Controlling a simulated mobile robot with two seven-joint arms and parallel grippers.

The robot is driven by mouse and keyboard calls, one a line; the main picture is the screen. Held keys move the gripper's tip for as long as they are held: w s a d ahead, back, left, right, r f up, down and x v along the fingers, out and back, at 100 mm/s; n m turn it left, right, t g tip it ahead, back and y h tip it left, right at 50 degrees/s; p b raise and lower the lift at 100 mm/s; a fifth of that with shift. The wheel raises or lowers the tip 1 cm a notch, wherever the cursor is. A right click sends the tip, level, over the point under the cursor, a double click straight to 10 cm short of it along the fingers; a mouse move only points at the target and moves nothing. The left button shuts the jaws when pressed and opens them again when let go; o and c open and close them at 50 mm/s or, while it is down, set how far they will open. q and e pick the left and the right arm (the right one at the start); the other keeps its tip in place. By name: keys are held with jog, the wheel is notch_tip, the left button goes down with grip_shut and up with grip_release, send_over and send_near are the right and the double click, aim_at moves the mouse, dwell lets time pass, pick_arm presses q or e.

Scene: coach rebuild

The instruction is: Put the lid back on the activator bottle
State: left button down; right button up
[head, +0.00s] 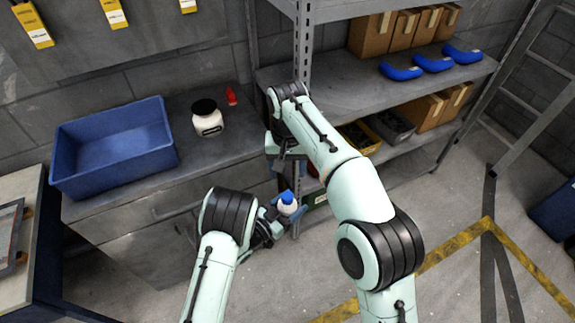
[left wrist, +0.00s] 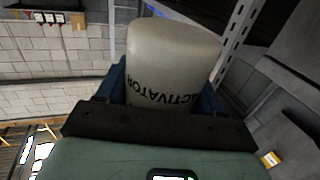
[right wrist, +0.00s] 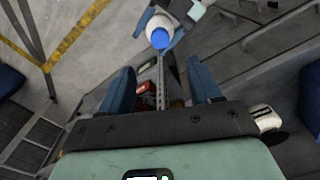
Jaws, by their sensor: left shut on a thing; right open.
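The activator bottle (head: 287,208) is white, with its blue lid (head: 287,196) on its top end. I cannot tell whether the lid is fully seated. My left gripper (head: 279,213) is shut around the bottle and holds it in the air in front of the bench. In the left wrist view, the bottle (left wrist: 170,60) shows its ACTIVATOR lettering upside down between the fingers. My right gripper (head: 285,165) is open and empty, just above and behind the bottle. In the right wrist view, the lid (right wrist: 161,39) shows beyond the open fingers (right wrist: 162,88), apart from them.
A blue crate (head: 115,170), a white jar with a black lid (head: 208,124) and a small red item (head: 231,96) stand on the grey bench (head: 185,170). A shelf rack (head: 345,88) with cardboard boxes stands close behind my right arm. The floor at right is mostly clear.

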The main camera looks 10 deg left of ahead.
jog(key=shift+r, duration=0.35)
dwell(0.3)
